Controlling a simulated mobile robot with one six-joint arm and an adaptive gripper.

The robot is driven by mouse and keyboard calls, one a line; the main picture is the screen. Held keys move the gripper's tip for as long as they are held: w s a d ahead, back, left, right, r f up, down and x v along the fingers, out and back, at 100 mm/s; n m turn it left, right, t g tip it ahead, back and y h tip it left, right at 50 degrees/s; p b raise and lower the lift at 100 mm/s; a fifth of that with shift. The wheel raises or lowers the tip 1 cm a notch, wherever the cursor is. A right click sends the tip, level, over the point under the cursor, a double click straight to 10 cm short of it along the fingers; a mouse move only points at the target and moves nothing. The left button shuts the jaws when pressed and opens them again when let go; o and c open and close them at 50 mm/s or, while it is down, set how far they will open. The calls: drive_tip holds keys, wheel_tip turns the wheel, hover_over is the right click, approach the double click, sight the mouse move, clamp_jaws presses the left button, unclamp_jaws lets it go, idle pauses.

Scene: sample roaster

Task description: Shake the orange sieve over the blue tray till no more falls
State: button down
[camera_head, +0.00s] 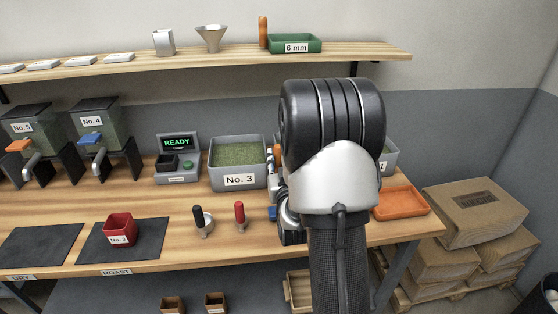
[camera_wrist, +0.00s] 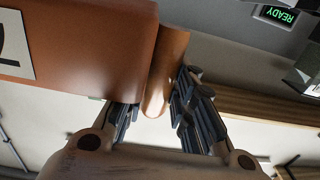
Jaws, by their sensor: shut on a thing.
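In the wrist view my gripper (camera_wrist: 156,108) is shut on the rounded orange-brown handle (camera_wrist: 165,70) of the orange sieve. The sieve's flat orange-brown wall (camera_wrist: 95,50) fills the upper left of that view, with a white label cut off at the edge. The sieve's mesh and contents do not show.
An orange tray (camera_head: 400,204) lies at the bench's right end. Bin No. 3 (camera_head: 238,183), a red container (camera_head: 120,232) and red-handled tool (camera_head: 239,214) stand left of my arm. A green 6 mm sieve (camera_head: 295,43) sits on the shelf. Boxes (camera_head: 474,212) stand right of the bench.

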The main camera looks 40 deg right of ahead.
drive_tip(key=shift+w+a+f+b, duration=0.1)
drive_tip(key=shift+a+f+b, duration=0.15)
drive_tip(key=shift+f+b, duration=0.8)
drive_tip(key=shift+f, duration=0.15)
drive_tip(key=shift+w+a+f, duration=0.1)
drive_tip(key=shift+a+f, duration=0.05)
drive_tip(key=shift+f, duration=0.45)
drive_tip(key=shift+w+a+f, duration=0.1)
drive_tip(key=shift+a+f, duration=0.05)
drive_tip(key=shift+f, duration=0.6)
drive_tip(key=shift+w+a+f, duration=0.1)
drive_tip(key=shift+a+f, duration=0.1)
drive_tip(key=shift+f, duration=0.55)
drive_tip(key=shift+a+f, duration=0.15)
drive_tip(key=shift+f, duration=0.55)
drive_tip(key=shift+w+a+f, duration=0.1)
drive_tip(key=shift+a+f, duration=0.1)
drive_tip(key=shift+f, duration=0.55)
